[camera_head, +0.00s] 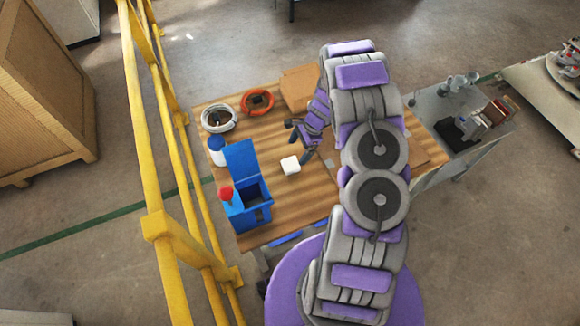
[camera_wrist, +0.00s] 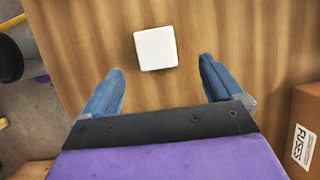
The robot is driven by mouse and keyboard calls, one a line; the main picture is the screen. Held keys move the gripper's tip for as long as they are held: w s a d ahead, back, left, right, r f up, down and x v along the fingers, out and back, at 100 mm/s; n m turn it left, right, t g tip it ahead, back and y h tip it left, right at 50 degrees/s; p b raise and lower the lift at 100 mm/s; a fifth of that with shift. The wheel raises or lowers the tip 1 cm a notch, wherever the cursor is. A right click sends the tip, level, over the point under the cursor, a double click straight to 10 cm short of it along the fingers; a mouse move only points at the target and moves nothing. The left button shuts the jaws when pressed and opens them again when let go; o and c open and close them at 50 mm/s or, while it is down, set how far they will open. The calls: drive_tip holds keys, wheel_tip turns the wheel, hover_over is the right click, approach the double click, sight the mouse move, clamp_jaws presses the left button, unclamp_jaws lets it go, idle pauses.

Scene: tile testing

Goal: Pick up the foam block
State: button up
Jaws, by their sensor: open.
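The white foam block (camera_head: 290,165) lies on the wooden table top, to the right of a blue box in the head view. In the wrist view the foam block (camera_wrist: 156,48) shows as a white square on the wood, beyond the fingertips and between their lines. My gripper (camera_head: 298,143) is open and empty above the table, close to the block in the head view. In the wrist view its two blue fingers (camera_wrist: 160,65) are spread wide, with bare wood between them. The block is apart from both fingers.
A blue open box (camera_head: 252,214) with a red-topped item, a blue-and-white container (camera_head: 216,150), a white coil (camera_head: 218,118) and an orange coil (camera_head: 257,102) are on the table (camera_head: 290,212). A cardboard box (camera_wrist: 305,130) stands right. A yellow railing (camera_head: 165,165) runs along the left.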

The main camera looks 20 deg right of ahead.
sight(293, 163)
wheel_tip(293, 163, down, 2)
drive_tip(key=shift+d+f, duration=0.1)
drive_tip(key=shift+d, duration=0.05)
drive_tip(key=a+f, duration=0.1)
drive_tip(key=f, duration=0.1)
drive_tip(key=a+f+b, duration=0.1)
drive_tip(key=a+f, duration=0.1)
drive_tip(key=shift+s+a+b, duration=0.2)
drive_tip(key=shift+a+b, duration=0.1)
drive_tip(key=shift+f, duration=0.3)
drive_tip(key=shift+d+f, duration=0.15)
drive_tip(key=shift+d, duration=0.5)
drive_tip(key=shift+a, duration=0.7)
drive_tip(key=c, duration=0.7)
drive_tip(key=shift+d, duration=0.2)
drive_tip(key=shift+c, duration=1.4)
drive_tip(key=shift+d, duration=0.3)
drive_tip(key=shift+c, duration=0.5)
